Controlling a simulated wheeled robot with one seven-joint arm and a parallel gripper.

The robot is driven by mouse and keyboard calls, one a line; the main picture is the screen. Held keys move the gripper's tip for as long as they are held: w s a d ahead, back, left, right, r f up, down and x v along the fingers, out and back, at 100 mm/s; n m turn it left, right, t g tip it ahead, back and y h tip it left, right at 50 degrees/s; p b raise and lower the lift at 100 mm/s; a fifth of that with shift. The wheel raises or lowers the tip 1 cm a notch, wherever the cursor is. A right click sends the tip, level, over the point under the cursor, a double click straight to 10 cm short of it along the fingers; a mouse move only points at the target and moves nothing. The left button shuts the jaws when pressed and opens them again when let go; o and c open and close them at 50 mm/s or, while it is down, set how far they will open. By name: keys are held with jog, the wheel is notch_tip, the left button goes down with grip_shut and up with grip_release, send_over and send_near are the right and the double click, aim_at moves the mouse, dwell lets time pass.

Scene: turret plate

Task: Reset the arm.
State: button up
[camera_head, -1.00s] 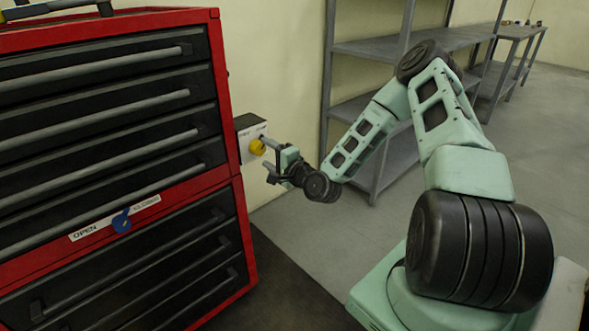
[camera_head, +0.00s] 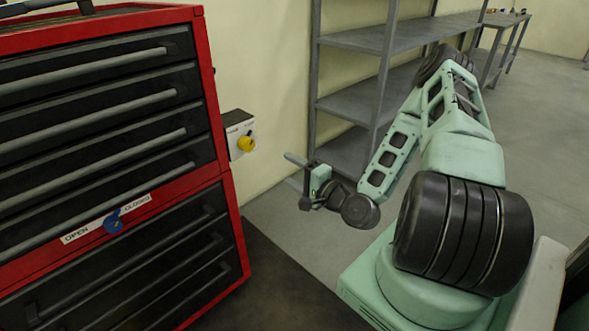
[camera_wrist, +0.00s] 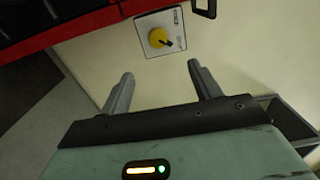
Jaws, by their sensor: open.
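My gripper (camera_head: 300,181) is open and empty in the head view. It hangs in free air to the right of the red tool cabinet (camera_head: 209,100) and in front of the grey shelving. My arm is bent, with its elbow high at the right. In the wrist view, the two fingers of my gripper (camera_wrist: 158,92) are spread apart with nothing between them. The yellow knob (camera_wrist: 158,37) on its white plate (camera_wrist: 176,20) lies beyond the fingertips, apart from them. In the head view the yellow knob (camera_head: 246,143) is on the wall unit beside the cabinet.
A blue turn handle (camera_head: 113,222) sits on the cabinet's front between OPEN and CLOSED labels, nearer CLOSED. Grey shelving (camera_head: 352,107) stands against the wall behind my arm. A grey bench (camera_head: 506,20) is farther back. The floor to the right is clear.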

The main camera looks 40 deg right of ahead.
dwell(0.4)
jog(key=a+r+n+g+y+p, duration=0.2)
jog(key=a+n+g+p, duration=0.1)
jog(key=a+n+g, duration=0.45)
jog(key=a+r+n+g+y+p, duration=0.2)
jog(key=a+n+g, duration=0.2)
jog(key=a+n, duration=0.55)
jog(key=s+a+r+n+g+h+p, duration=0.2)
jog(key=s+a+r, duration=0.4)
jog(key=s+r, duration=0.3)
jog(key=s+a+r+n+g+h+p, duration=0.2)
jog(key=s+a+r+n, duration=0.4)
jog(key=s+r, duration=0.3)
jog(key=s+g+p, duration=0.1)
jog(key=s+g, duration=0.1)
jog(key=s, duration=0.1)
jog(key=shift+a+r, duration=0.15)
jog(key=shift+r, duration=0.2)
jog(key=shift+s+g, duration=0.1)
jog(key=shift+g, duration=0.15)
jog(key=shift+s+r, duration=0.15)
jog(key=shift+s, duration=0.05)
